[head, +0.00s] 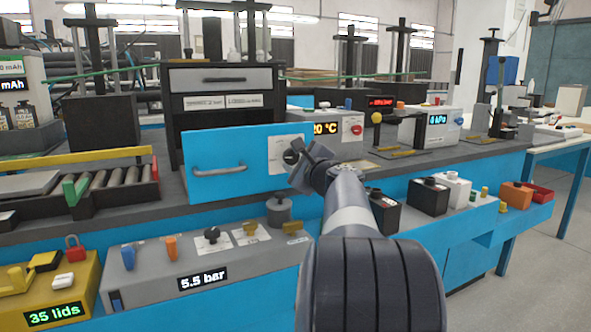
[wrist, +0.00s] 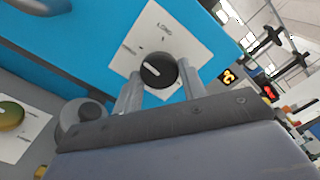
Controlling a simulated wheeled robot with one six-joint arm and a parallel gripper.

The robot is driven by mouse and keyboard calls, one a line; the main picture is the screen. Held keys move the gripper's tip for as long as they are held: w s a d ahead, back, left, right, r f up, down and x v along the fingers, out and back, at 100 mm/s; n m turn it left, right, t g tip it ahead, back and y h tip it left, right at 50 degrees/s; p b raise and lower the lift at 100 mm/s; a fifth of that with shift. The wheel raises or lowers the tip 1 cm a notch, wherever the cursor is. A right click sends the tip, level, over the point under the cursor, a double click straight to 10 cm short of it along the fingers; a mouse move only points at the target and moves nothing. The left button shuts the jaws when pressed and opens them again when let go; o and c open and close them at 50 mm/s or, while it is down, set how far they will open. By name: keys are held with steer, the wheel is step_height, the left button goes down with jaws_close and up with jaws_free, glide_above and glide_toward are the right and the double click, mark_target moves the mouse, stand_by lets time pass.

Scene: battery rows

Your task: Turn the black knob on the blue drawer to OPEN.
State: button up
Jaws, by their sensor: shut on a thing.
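The blue drawer (head: 222,148) has a grey bar handle (head: 219,170) and, to its right, a white label plate (head: 279,146) with the black knob (head: 291,157). In the wrist view the round black knob (wrist: 158,70) sits on the white plate (wrist: 190,38). Its white pointer mark slants toward the picture's upper left, roughly toward the left-hand label; the lettering is too small to read surely. My gripper (head: 297,162) reaches the knob from the front right. In the wrist view its two fingers stand on either side of the knob, shut on it.
Below the drawer stands a grey 5.5 bar box (head: 204,262) with several knobs, and a grey cylindrical weight (head: 279,210). A white 20 °C box (head: 338,131) stands behind my arm. Black battery blocks (head: 428,196) stand to the right.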

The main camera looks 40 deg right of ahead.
steer(key=shift+n+b, duration=0.35)
steer(key=shift+n, duration=0.25)
steer(key=o, duration=1)
steer(key=shift+c, duration=0.2)
steer(key=shift+s, duration=0.15)
steer(key=p+v, duration=0.1)
steer(key=v, duration=0.9)
steer(key=shift+s, duration=0.3)
